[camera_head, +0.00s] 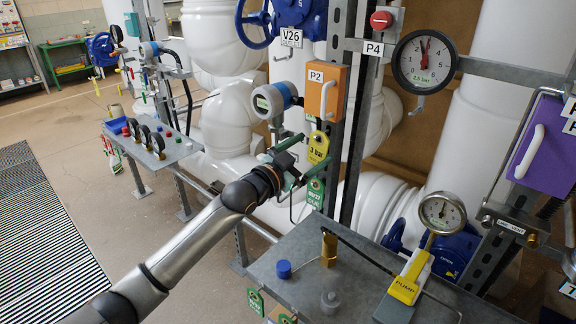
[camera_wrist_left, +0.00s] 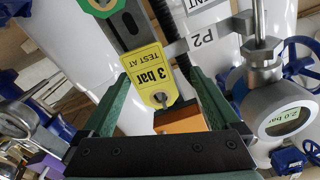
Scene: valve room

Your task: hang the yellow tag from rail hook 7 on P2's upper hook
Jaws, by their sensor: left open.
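A yellow tag (camera_head: 319,147) marked "3 bar" hangs upright just below the orange box (camera_head: 327,92) at the P2 label (camera_head: 316,76). In the left wrist view the yellow tag (camera_wrist_left: 144,72) appears upside down, with a hook end through its hole (camera_wrist_left: 160,98). A green tag (camera_head: 315,191) hangs below it and also shows in the wrist view (camera_wrist_left: 124,28). My left gripper (camera_head: 296,168) is open just in front of and left of the tags. In the wrist view its green fingers stand apart on either side of the yellow tag. I cannot tell whether they touch it.
A round gauge (camera_head: 269,101) sits close to the left of the tags. A grey bench (camera_head: 310,265) with a brass fitting (camera_head: 328,250), blue cap (camera_head: 284,269) and yellow PUMP piece (camera_head: 409,283) lies below. White pipes stand behind.

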